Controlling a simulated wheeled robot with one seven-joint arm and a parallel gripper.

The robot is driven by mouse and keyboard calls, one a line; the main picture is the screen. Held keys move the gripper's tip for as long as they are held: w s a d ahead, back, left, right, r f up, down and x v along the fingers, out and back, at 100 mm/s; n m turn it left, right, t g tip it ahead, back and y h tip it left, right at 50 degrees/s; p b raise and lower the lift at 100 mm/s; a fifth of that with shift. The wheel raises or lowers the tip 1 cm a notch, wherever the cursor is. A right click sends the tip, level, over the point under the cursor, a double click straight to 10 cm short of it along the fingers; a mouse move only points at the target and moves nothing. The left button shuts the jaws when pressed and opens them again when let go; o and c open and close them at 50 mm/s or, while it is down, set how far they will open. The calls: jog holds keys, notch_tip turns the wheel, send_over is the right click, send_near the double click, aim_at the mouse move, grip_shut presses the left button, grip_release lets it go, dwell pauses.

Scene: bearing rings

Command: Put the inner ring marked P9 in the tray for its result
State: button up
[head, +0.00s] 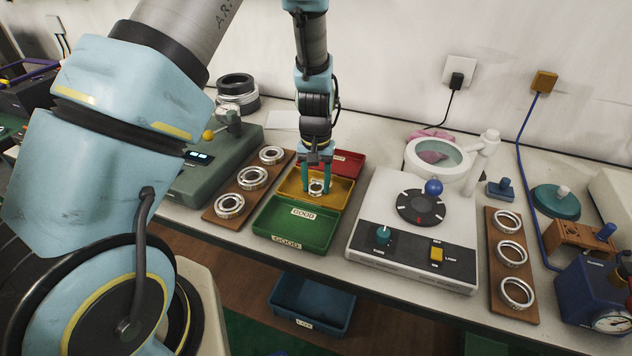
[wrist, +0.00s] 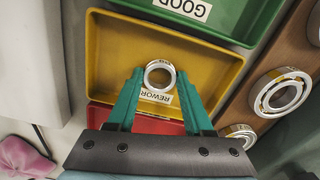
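My gripper (head: 316,188) points straight down over the yellow tray (head: 343,192), its two green fingers on either side of a small silver ring (head: 317,187). In the wrist view the ring (wrist: 147,76) sits between the fingertips (wrist: 160,78), which appear to touch its sides. No P9 mark is readable on it. The yellow tray (wrist: 105,55) carries a white label (wrist: 158,97) reading REWORK, partly covered by the ring. The green tray (head: 285,230), labelled GOOD, lies in front of it; the red tray (head: 350,160) lies behind. Whether the ring touches the tray floor is unclear.
A wooden board (head: 232,211) with several bearing rings lies left of the trays. A white tester (head: 410,255) with a dial and blue knob stands right. Another board (head: 511,281) with rings lies beyond it. A blue bin (head: 311,304) sits below the bench edge.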

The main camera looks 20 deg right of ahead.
jog(key=o, duration=0.4)
jog(key=shift+r, duration=0.1)
notch_tip(320, 180, up, 12)
jog(key=b, duration=0.3)
jog(key=s+a+r+n, duration=0.2)
jog(key=a, duration=1.3)
jog(key=s+a+r+n+t, duration=0.1)
jog(key=s+a+n, duration=0.1)
jog(key=a, duration=1.3)
jog(key=shift+r+n+t, duration=0.3)
jog(key=shift+r+n, duration=0.1)
jog(key=shift+n, duration=0.2)
